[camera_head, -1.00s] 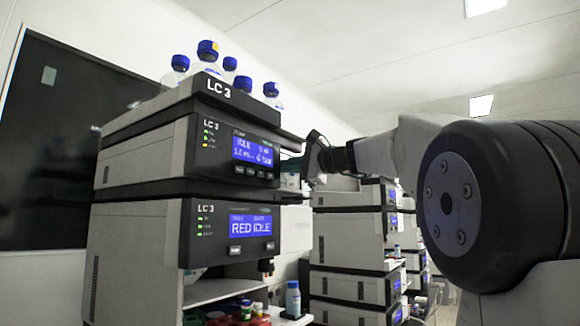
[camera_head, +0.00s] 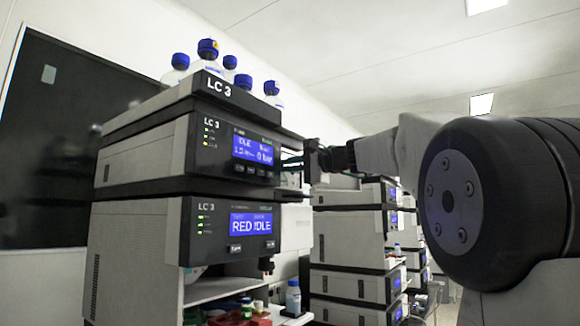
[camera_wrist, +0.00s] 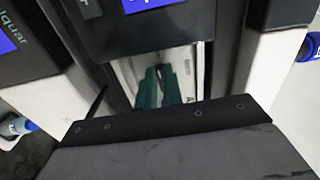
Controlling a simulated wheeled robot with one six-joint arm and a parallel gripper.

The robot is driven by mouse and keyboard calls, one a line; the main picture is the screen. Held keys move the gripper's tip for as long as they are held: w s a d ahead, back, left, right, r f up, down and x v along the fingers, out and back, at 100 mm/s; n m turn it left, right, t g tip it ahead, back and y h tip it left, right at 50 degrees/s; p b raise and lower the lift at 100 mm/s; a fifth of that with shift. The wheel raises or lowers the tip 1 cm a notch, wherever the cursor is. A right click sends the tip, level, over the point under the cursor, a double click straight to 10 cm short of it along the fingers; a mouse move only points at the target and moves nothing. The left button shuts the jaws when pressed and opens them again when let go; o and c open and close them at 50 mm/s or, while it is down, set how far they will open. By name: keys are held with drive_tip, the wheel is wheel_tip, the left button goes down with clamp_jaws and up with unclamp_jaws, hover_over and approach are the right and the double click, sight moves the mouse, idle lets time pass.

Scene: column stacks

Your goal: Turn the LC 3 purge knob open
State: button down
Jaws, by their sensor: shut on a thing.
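The LC 3 stack (camera_head: 150,150) stands at left centre in the head view, with "LC 3" on its top tray and on two modules. My gripper (camera_head: 292,163) reaches in from the right to that module's right-hand front. In the wrist view, the teal fingers of my gripper (camera_wrist: 166,82) are close together against a pale recessed panel (camera_wrist: 190,66). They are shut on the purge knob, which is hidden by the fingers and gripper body. Its turn angle cannot be seen.
Blue-capped bottles (camera_head: 208,50) stand on top of the stack. The lower module's screen (camera_head: 251,223) reads "RED IDLE". More instrument stacks (camera_head: 348,255) stand behind my arm.

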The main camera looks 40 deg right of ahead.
drive_tip(key=shift+f, duration=0.1)
drive_tip(key=c, duration=1.5)
unclamp_jaws()
drive_tip(key=shift+c, duration=0.2)
drive_tip(key=shift+s+d, duration=0.1)
drive_tip(key=v, duration=0.7)
drive_tip(key=shift+s, duration=0.3)
drive_tip(key=shift+d, duration=0.1)
